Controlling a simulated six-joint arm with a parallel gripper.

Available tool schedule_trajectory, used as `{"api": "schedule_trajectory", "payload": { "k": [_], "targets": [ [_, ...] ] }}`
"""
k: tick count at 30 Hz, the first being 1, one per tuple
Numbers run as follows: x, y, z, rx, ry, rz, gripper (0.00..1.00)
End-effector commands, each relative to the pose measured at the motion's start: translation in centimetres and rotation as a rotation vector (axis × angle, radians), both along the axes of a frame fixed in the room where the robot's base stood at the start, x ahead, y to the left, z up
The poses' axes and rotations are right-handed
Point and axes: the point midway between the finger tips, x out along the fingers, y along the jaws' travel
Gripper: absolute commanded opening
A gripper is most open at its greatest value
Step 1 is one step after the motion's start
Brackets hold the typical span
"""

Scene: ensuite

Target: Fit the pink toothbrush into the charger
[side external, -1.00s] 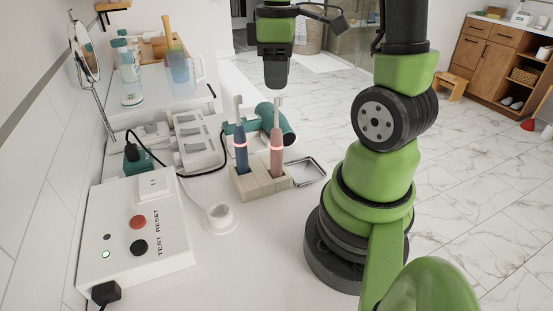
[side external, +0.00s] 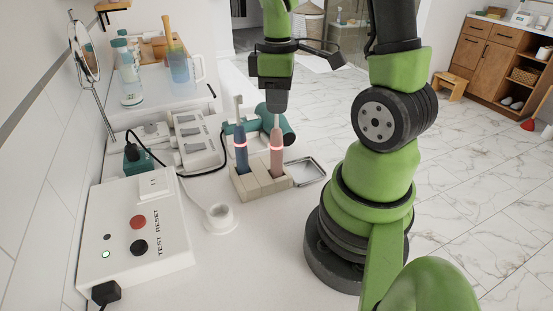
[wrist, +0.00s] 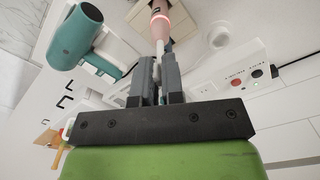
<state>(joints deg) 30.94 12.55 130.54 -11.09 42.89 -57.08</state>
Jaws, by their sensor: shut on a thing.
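In the wrist view the pink toothbrush (wrist: 159,20) extends from between my gripper's fingers (wrist: 158,62). The white round charger (side external: 220,217) lies on the counter left of and nearer than the holder, its cable running back. It also shows in the wrist view (wrist: 219,36). Nothing sits on it.
A blue toothbrush (side external: 240,150) stands in the holder's left slot. A teal hair dryer (side external: 274,122) lies behind. A metal tray (side external: 307,171) is to the right, and a white test/reset box (side external: 135,230) at front left. The counter around the charger is clear.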

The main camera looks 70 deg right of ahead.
Motion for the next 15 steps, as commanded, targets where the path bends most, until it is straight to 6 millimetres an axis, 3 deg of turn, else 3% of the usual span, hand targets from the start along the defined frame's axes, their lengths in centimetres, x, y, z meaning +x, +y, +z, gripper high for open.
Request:
{"api": "schedule_trajectory", "payload": {
  "k": [8, 15],
  "targets": [
    [0.0, 0.0, 0.1, -0.001, -0.001, 0.000, 0.00],
    [0.1, -0.1, 1.7, -0.004, -0.005, 0.001, 0.00]
  ]
}}
